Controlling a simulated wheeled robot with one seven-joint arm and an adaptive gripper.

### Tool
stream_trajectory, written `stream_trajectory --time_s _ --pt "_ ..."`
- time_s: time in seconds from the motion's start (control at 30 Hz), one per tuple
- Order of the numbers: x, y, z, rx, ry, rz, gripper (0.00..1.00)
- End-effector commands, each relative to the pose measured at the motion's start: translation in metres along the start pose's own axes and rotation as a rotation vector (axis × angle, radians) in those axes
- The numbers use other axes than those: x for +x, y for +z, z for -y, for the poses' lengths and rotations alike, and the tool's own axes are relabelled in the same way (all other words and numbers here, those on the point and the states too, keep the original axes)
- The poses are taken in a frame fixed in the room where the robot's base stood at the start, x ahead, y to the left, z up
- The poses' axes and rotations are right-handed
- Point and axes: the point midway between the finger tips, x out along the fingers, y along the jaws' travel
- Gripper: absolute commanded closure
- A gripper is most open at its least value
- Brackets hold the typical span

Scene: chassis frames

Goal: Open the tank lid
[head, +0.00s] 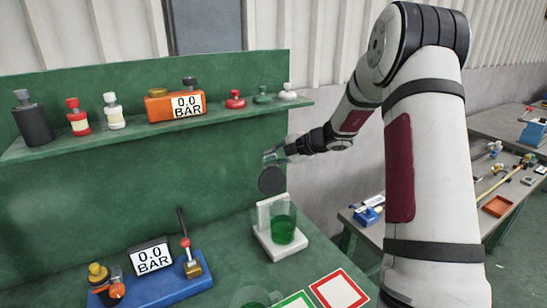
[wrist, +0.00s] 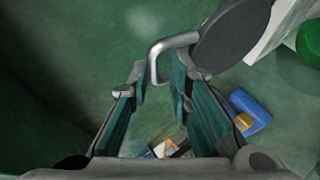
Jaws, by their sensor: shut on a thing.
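The tank (head: 283,230) is a clear cup with green liquid on a white stand (head: 272,252); its green part shows at the right edge of the wrist view (wrist: 311,42). The tank lid (head: 271,181) is a dark grey disc, tilted up on edge above and left of the tank, its top open. The lid also shows in the wrist view (wrist: 232,38) with its bent metal handle (wrist: 172,43). My gripper (head: 278,153) is shut on this handle, with the fingertips (wrist: 160,77) either side of it. I cannot tell whether the lid touches the stand.
A green shelf (head: 215,118) with bottles and an orange gauge (head: 175,105) is above left. A blue base (head: 160,287) with a gauge and lever stands front left. Red (head: 340,290) and green (head: 293,302) framed squares lie in front. Another table (head: 490,195) is at right.

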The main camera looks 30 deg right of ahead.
Motion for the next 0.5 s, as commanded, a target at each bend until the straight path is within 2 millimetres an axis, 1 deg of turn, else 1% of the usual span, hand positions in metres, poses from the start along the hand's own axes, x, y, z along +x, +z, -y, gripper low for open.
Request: stream_trajectory --time_s 0.03,0.4,0.43,0.47,0.5 --pt "0.0049 -0.0044 0.0082 0.006 -0.017 -0.012 1.00" --pt "0.0057 -0.0047 0.0095 0.009 -0.021 -0.014 1.00" --pt "0.0057 -0.0047 0.0095 0.009 -0.021 -0.014 0.77" --pt "0.0058 -0.0047 0.0095 0.009 -0.021 -0.014 0.71" --pt "0.0057 -0.0047 0.0093 0.008 -0.021 -0.014 0.71"
